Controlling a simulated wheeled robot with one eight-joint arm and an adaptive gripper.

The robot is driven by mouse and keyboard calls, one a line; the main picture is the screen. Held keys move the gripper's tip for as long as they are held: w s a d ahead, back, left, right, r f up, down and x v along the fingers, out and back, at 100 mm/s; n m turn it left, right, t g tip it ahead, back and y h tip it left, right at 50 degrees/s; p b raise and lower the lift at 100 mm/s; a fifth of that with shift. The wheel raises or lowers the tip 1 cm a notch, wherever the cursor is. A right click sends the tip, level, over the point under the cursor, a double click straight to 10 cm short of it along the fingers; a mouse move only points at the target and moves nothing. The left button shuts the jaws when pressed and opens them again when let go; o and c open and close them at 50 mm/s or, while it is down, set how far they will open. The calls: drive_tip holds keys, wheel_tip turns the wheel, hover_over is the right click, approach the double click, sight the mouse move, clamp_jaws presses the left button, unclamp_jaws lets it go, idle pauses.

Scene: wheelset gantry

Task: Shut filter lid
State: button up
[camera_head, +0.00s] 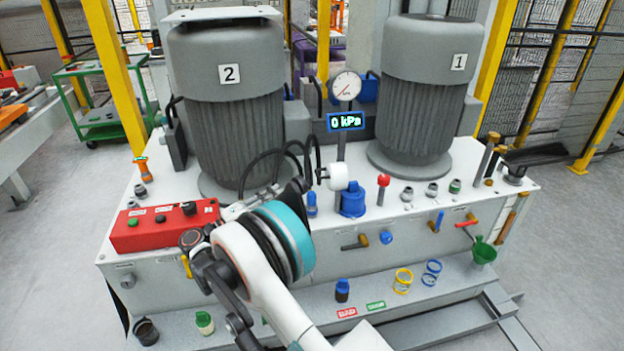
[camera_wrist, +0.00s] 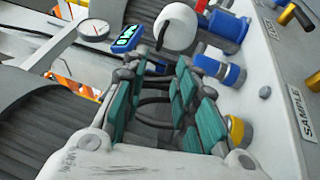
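A blue filter-like housing (camera_head: 353,201) stands on the white deck between the two motors. A white round cap (camera_head: 338,177) sits at its upper left, tilted off to the side; it is likely the lid, but its hinge is not clear. In the wrist view the white cap (camera_wrist: 176,27) is beyond the fingertips, beside the blue housing (camera_wrist: 228,24). My gripper (camera_wrist: 160,95) is open, with teal finger pads apart and nothing seen between them. In the head view my wrist hides much of it, left of the cap.
A gauge (camera_head: 345,86) with a 0 kPa display (camera_head: 345,121) stands behind the housing. A smaller blue fitting (camera_head: 312,204) is close on its left, a red knob (camera_head: 383,181) on its right. Motor 2 (camera_head: 238,130) and motor 1 (camera_head: 415,110) flank the space.

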sight(329, 177)
drive_tip(key=b+x, duration=0.3)
drive_tip(key=x, duration=1)
drive_tip(key=shift+w+d+b, duration=0.2)
drive_tip(key=shift+b, duration=0.2)
clamp_jaws()
